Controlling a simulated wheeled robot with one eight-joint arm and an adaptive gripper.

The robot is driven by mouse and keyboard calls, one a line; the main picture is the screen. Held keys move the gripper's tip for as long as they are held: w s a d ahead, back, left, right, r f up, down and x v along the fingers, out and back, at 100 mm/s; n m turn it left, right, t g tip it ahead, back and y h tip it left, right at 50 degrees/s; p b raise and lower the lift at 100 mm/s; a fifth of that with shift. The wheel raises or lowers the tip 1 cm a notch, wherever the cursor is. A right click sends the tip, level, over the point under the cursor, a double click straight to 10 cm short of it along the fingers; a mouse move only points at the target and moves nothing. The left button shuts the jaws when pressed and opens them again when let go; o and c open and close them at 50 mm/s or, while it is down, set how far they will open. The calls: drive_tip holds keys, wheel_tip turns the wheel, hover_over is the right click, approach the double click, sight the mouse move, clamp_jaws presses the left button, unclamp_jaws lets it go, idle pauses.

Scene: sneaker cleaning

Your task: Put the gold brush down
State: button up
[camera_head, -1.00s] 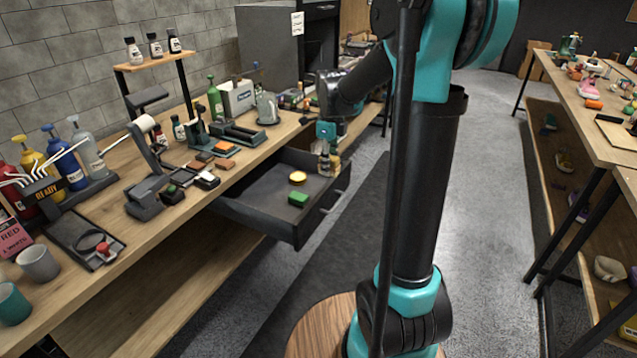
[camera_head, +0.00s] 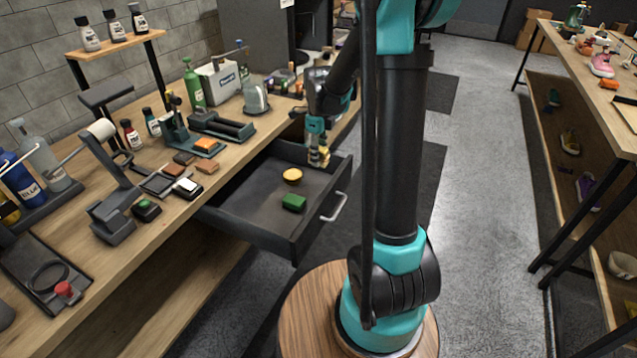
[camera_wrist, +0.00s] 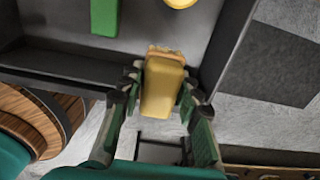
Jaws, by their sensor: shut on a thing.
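The gold brush (camera_wrist: 161,88) is a yellow block with tan bristles at its far end, held between the two fingers in the wrist view. My gripper (camera_head: 318,152) is shut on the gold brush and points down at the right back part of the open drawer (camera_head: 245,226). The brush (camera_head: 319,158) shows small below the fingers in the head view. I cannot tell whether it touches the drawer. In the drawer lie a green block (camera_head: 294,202) and a round yellow item (camera_head: 292,175), to the left of my gripper. My gripper also shows in the wrist view (camera_wrist: 160,100).
The drawer wall with its handle (camera_head: 334,207) stands at the right. The workbench (camera_head: 165,235) above holds bottles, stands and small blocks. The drawer floor has free room at the left. A shelf rack (camera_head: 570,110) stands far right, across clear floor.

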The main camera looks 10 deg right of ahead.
sight(319, 190)
wheel_tip(319, 190, down, 12)
drive_tip(key=shift+r, duration=0.1)
idle(0.4)
drive_tip(key=o, duration=1)
drive_tip(key=shift+f, duration=0.2)
drive_tip(key=shift+r, duration=0.1)
